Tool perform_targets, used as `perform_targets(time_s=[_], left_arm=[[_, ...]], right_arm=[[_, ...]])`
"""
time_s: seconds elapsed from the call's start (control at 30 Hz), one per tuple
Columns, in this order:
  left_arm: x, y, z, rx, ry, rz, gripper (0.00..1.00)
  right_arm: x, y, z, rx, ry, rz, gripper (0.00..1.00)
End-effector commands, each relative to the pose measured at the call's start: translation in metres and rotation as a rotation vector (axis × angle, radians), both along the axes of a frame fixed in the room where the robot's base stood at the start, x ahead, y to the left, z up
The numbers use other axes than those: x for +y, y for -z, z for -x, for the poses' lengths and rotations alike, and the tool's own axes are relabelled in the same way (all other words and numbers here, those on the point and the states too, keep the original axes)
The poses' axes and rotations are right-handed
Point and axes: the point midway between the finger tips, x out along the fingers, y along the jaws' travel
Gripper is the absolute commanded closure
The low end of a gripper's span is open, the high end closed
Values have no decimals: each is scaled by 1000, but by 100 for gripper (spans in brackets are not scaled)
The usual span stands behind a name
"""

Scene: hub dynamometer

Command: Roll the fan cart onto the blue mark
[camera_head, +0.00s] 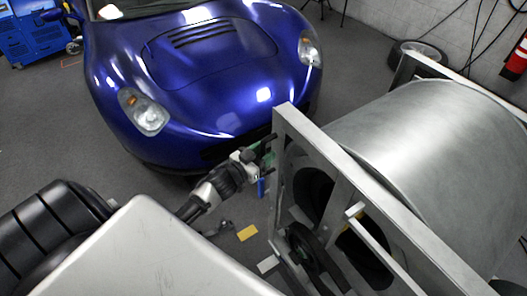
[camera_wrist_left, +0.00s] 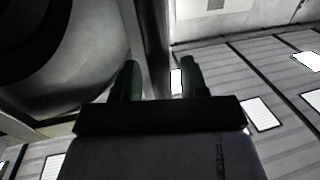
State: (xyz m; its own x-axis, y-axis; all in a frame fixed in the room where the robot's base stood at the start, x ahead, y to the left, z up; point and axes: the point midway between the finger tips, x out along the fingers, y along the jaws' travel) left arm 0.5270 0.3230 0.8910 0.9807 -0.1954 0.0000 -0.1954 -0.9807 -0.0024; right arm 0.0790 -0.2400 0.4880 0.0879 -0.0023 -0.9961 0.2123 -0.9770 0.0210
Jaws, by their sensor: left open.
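The fan cart (camera_head: 283,190) is a grey metal frame holding a big silver drum (camera_head: 430,140) at the right of the head view. My left gripper (camera_head: 267,155) is at the cart's near left upright post. In the left wrist view the open fingers (camera_wrist_left: 160,82) point toward this post (camera_wrist_left: 153,40), which shows between them; I cannot tell whether they touch it. A blue mark (camera_head: 261,187) shows on the floor just below the gripper, partly hidden by the arm and cart. My right gripper is out of view.
A shiny blue car (camera_head: 215,75) stands behind the gripper, close to the cart's left side. A yellow mark (camera_head: 247,232) and a white mark (camera_head: 267,264) lie on the floor. A tyre (camera_head: 418,55) and a red extinguisher (camera_head: 516,60) are near the back wall.

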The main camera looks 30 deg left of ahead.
Motion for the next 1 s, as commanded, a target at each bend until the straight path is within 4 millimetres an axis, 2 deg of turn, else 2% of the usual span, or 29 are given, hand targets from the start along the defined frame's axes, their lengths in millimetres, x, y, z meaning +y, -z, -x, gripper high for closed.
perform_targets(time_s=[0.23,0.5,0.53,1.0], left_arm=[[0,0,0,0,0,1,57],[0,0,0,0,0,1,98],[0,0,0,0,0,1,100],[-1,0,0,2,1,3,100]], right_arm=[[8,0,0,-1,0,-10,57],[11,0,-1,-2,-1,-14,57],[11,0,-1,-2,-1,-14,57],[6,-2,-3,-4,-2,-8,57]])
